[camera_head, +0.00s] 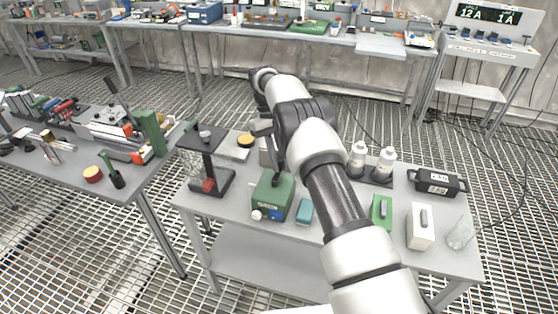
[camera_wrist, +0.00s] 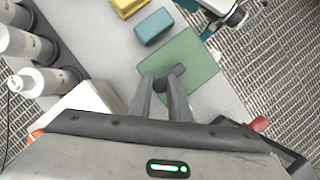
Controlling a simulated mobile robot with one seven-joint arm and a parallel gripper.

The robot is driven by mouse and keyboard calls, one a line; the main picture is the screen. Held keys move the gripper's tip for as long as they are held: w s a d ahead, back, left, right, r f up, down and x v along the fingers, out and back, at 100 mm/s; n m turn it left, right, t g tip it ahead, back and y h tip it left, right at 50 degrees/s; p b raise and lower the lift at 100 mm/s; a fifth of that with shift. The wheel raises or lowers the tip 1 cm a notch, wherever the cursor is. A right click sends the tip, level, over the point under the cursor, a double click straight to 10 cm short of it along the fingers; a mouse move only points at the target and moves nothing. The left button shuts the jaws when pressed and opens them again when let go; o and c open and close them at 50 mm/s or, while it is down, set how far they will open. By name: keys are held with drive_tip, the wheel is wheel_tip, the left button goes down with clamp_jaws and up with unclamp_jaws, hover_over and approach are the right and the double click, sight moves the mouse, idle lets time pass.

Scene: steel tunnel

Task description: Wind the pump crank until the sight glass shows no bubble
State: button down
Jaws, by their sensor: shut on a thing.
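A green box-shaped unit (camera_head: 273,197), which looks like the pump, stands on the near table. It also shows in the wrist view (camera_wrist: 190,62). A short dark crank grip (camera_wrist: 177,70) stands above its top. My gripper (camera_wrist: 163,80) is shut on this grip, with a finger on either side of it. In the head view my arm reaches over the table and partly hides the crank. A white round fitting (camera_head: 257,214) and a blue patch are on the unit's front. I cannot tell whether either is the sight glass, and no bubble is readable.
A teal block (camera_head: 304,210) lies right beside the unit. A dark stand (camera_head: 210,165) is to its left. Two white bottles (camera_head: 385,163), a black case (camera_head: 437,182) and a white block (camera_head: 420,226) stand to the right. The table's front edge is close.

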sight(280, 160)
drive_tip(key=c, duration=1.6)
unclamp_jaws()
drive_tip(key=shift+c, duration=0.2)
wheel_tip(280, 160, up, 10)
